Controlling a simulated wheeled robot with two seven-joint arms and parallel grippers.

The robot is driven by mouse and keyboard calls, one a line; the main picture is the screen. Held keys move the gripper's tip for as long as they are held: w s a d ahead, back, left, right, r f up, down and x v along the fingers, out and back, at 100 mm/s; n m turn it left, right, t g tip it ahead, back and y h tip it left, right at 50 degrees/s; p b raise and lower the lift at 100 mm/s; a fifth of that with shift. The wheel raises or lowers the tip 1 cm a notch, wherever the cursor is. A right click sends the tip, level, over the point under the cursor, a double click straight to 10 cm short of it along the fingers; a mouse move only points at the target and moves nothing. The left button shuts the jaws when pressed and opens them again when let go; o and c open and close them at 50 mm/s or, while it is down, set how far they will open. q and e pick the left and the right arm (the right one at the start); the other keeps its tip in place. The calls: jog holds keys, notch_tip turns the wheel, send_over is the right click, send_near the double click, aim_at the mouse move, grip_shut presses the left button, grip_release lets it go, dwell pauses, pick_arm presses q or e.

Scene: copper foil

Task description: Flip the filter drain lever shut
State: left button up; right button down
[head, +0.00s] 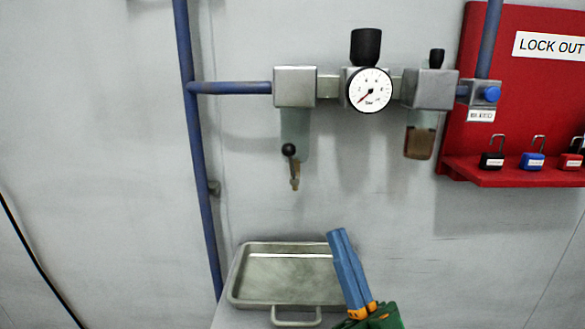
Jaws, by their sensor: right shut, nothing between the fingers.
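The filter (295,130) has a clear greenish bowl under a grey metal head at the left of the air unit. A brass drain (295,184) hangs at its bottom. The drain lever (289,150) ends in a black ball knob, which stands above the drain, in front of the bowl. My right gripper (337,235) has blue fingers pointing up, side by side and shut, with nothing between them. It is below and to the right of the lever, apart from it. My left gripper is not in view.
A metal tray (235,290) lies below the drain, left of my right gripper. A gauge (369,90) and a second bowl (419,142) are to the right. A red lockout board (480,60) holds several padlocks. A blue pipe (196,150) runs down the left. The wall between is clear.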

aim_at(291, 165)
jog(key=w+a+f+p+x, duration=0.1)
jog(key=p+x, duration=0.3)
jog(key=x, duration=0.8)
jog(key=shift+w+a+f, duration=0.2)
jog(key=shift+w+a, duration=0.15)
jog(key=shift+w, duration=0.2)
jog(key=shift+r+n+g+y+p, duration=0.1)
jog(key=shift+n+g+y+p, duration=0.45)
jog(key=shift+n, duration=0.25)
jog(key=shift+a+n+g+y+p, duration=0.2)
jog(key=shift+n+g+y+p, duration=0.15)
jog(key=shift+n+g+y, duration=0.25)
